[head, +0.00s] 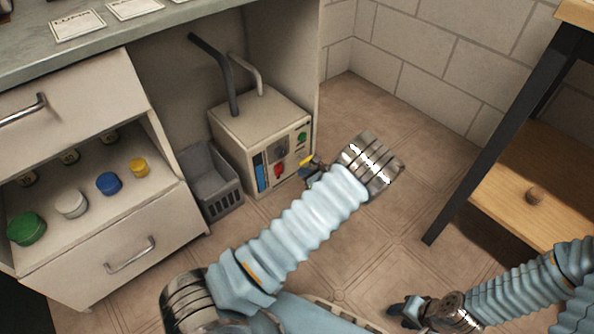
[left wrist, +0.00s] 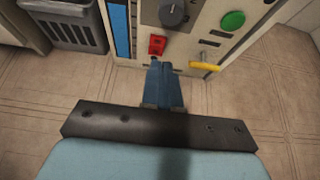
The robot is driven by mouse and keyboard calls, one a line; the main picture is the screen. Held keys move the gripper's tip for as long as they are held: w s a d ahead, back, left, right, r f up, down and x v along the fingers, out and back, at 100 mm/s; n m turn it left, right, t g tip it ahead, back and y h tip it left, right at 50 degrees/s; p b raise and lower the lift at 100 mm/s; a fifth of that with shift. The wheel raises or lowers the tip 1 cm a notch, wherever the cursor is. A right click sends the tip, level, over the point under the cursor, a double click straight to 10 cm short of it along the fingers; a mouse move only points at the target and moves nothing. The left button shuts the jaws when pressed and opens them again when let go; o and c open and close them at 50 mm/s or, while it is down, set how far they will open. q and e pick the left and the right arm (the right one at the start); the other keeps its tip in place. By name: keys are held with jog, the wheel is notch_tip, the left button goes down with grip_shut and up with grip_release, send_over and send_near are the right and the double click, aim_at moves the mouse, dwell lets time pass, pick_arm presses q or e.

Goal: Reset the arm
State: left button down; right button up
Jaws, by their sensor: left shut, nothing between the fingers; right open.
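A cream machine (head: 262,128) stands on the floor in the open bay, with its control face toward my left arm. The face carries a red switch (left wrist: 157,45), a black dial (left wrist: 172,12), a green button (left wrist: 233,20), a yellow lever (left wrist: 205,67) and a blue strip (left wrist: 122,30). My left gripper (head: 312,168) is in front of this face, partly hidden by its wrist. In the left wrist view its fingers (left wrist: 163,78) are shut and empty, with the tips just below the red switch; I cannot tell whether they touch it. My right gripper (head: 398,309) is open at the lower right.
A grey basket (head: 222,199) stands left of the machine; it also shows in the left wrist view (left wrist: 75,30). A drawer cabinet (head: 110,255) with several coloured-lid jars is at left. A black-legged table (head: 480,150) stands at right. Floor between is clear.

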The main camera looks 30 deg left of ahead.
pick_arm(q)
jog(key=shift+s+d+r, duration=0.2)
jog(key=shift+d+r, duration=0.05)
jog(key=shift+d, duration=0.1)
dwell(0.3)
jog(key=s+d+f+n+g+h+p, duration=0.3)
jog(key=s+n+h, duration=0.15)
jog(key=s, duration=0.55)
jog(key=s+d+f+n+g+h+p, duration=0.25)
jog(key=s+f+n+g+h, duration=0.2)
jog(key=s, duration=0.55)
jog(key=s+d+r+n+t+h+p, duration=0.3)
jog(key=s+d+r+n+h, duration=0.3)
jog(key=d+r+n, duration=0.5)
jog(key=s+n+p, duration=0.1)
jog(key=n, duration=0.3)
jog(key=shift+d+r+t+h, duration=0.2)
jog(key=shift+d+t+h, duration=0.1)
jog(key=shift+t, duration=0.05)
jog(key=shift+s, duration=0.1)
